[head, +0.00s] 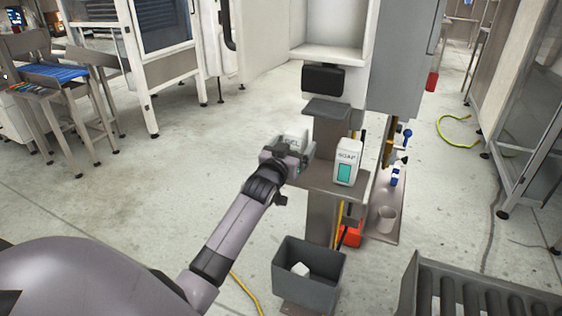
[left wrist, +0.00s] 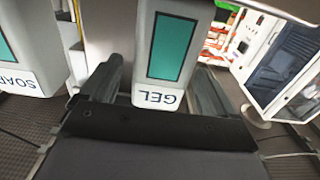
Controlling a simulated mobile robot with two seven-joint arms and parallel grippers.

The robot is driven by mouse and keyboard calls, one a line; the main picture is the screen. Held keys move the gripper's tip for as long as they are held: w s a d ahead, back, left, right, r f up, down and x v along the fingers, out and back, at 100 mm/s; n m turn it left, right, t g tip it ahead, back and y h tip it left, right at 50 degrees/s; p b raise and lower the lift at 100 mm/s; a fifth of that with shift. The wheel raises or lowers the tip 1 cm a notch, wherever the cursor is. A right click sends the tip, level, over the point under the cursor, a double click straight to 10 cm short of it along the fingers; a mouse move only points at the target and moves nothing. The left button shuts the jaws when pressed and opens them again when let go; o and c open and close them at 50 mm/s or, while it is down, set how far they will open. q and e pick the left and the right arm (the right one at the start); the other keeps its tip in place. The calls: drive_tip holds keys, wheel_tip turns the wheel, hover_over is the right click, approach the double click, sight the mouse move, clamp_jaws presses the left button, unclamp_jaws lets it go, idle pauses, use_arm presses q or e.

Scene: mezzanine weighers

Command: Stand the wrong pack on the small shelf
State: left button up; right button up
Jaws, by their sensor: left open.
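A white pack marked GEL with a teal panel (left wrist: 168,48) stands between the two fingers of my left gripper (left wrist: 158,92) in the left wrist view. The gripper is open around it. In the head view the left gripper (head: 292,155) is at the left end of a brown platform (head: 322,183) and hides most of the GEL pack. A white pack marked SOAP (head: 347,163) stands upright on the platform to the right; it also shows in the left wrist view (left wrist: 20,60). A small dark shelf (head: 327,107) sits above and behind the platform, bare. My right gripper is not seen.
A dark grey bin (head: 308,272) with a white item inside stands below the platform. A black display (head: 322,79) is above the small shelf. A roller conveyor (head: 485,296) is at lower right.

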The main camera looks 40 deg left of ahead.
use_arm(q)
drive_tip(key=v, duration=1)
drive_tip(key=s+d+f+m+g+h, duration=0.2)
drive_tip(key=s+d+f+g+h, duration=0.1)
drive_tip(key=s+d+f, duration=0.5)
drive_tip(key=s+d+f+m+g+h, duration=0.3)
drive_tip(key=s+d+f, duration=0.5)
drive_tip(key=s+f, duration=0.7)
drive_tip(key=shift+d+f+g+h, duration=0.3)
drive_tip(key=shift+d+f+g, duration=0.15)
drive_tip(key=shift+f, duration=0.3)
drive_tip(key=shift+r, duration=0.1)
drive_tip(key=shift+a+r, duration=0.1)
drive_tip(key=shift+r, duration=0.1)
drive_tip(key=c, duration=0.9)
drive_tip(key=shift+w+a, duration=0.1)
